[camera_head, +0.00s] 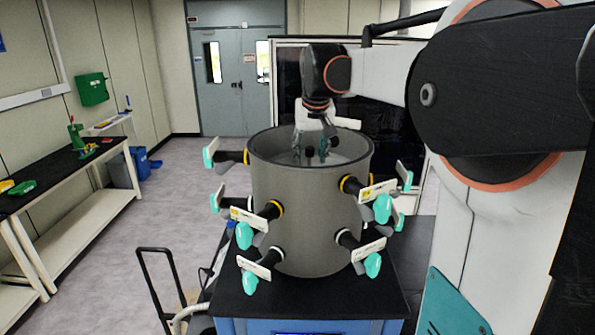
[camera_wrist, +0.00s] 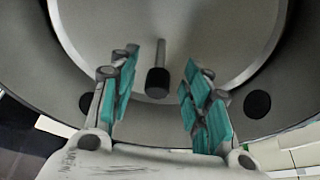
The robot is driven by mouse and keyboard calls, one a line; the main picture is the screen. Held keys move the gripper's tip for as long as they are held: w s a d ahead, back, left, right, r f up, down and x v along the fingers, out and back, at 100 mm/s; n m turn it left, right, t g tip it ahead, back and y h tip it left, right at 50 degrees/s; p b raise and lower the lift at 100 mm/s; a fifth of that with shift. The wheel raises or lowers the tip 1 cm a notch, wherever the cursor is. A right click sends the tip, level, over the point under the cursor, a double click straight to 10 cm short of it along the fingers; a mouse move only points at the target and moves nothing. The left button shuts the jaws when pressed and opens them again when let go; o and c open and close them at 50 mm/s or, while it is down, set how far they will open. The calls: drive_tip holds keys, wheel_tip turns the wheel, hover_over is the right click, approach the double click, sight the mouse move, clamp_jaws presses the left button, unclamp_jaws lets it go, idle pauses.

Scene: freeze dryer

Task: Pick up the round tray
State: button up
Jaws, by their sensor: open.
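The round tray is a pale disc (camera_wrist: 215,40) inside the grey cylindrical drum (camera_head: 308,225). A short post with a black knob (camera_wrist: 157,82) rises from near the tray's middle. My gripper (camera_wrist: 160,90) is open, with a teal-padded finger on each side of the knob and a gap on both sides. In the head view my gripper (camera_head: 312,150) reaches down into the drum's open top, and the drum's rim hides part of the inside. How close the fingertips are in height to the knob is hard to tell.
Several valves with teal handles (camera_head: 383,208) stick out around the drum. The drum stands on a black-topped cart (camera_head: 300,303). A dark glass-fronted cabinet (camera_head: 385,110) stands behind.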

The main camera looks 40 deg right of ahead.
sight(310, 161)
drive_tip(key=shift+x, duration=1.4)
drive_tip(key=shift+s, duration=0.1)
drive_tip(key=shift+c, duration=0.6)
clamp_jaws()
